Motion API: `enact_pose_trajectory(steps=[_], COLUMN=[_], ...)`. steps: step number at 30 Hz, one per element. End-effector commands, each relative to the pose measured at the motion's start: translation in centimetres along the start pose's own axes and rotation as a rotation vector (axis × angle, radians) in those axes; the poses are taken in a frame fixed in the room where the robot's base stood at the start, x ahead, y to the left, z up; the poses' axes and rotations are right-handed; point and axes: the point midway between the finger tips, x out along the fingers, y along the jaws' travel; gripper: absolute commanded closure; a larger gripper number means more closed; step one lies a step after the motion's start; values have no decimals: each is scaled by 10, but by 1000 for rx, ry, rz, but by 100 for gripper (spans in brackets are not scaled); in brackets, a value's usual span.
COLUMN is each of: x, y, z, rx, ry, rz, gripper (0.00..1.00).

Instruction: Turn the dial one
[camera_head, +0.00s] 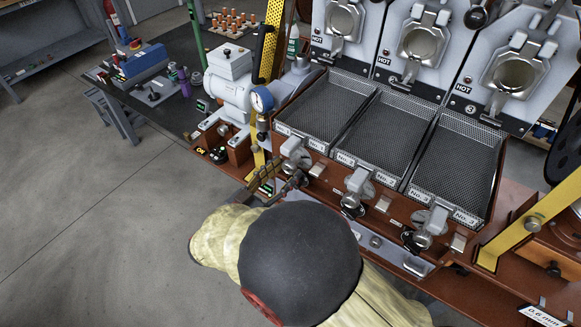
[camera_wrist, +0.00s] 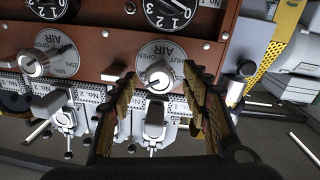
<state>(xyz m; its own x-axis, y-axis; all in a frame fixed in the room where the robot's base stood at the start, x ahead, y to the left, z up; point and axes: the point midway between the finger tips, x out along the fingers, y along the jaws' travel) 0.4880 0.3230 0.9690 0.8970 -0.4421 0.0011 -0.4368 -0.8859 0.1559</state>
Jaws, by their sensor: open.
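In the wrist view, a round silver AIR dial (camera_wrist: 158,50) with a grey pointer knob (camera_wrist: 158,75) sits on the brown panel, with SHUT readable on its plate. My gripper (camera_wrist: 162,78) is open, one finger on each side of this knob; I cannot tell whether either touches it. A black numbered dial (camera_wrist: 170,8) with white figures, cut off by the top edge, lies beyond it near a label ending in 1. In the head view, my gripper (camera_head: 271,186) is at the left end of the panel, below the No. 1 tray (camera_head: 322,106); my arm covers part of that area.
A second AIR dial (camera_wrist: 52,52) and another numbered dial (camera_wrist: 48,8) stand to the left in the wrist view. Grey levers (camera_wrist: 155,118) are close to my fingers. A yellow post (camera_head: 262,100) and pressure gauge (camera_head: 262,99) stand left of the trays. The floor at left is clear.

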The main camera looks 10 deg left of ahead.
Motion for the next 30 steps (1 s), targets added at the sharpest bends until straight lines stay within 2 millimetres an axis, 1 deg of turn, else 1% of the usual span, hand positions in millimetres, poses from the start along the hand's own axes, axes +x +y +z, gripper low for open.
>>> enact_pose_trajectory(steps=[1,3,6,10,17,30], x=[8,17,25,30,31,31], y=[1,0,0,0,0,0], z=[1,1,0,0,0,0], rx=[0,1,1,0,0,0], ry=[-1,-1,-1,-1,-1,-1], rz=[3,3,2,0,0,0], gripper=[53,53,53,53,53,77])
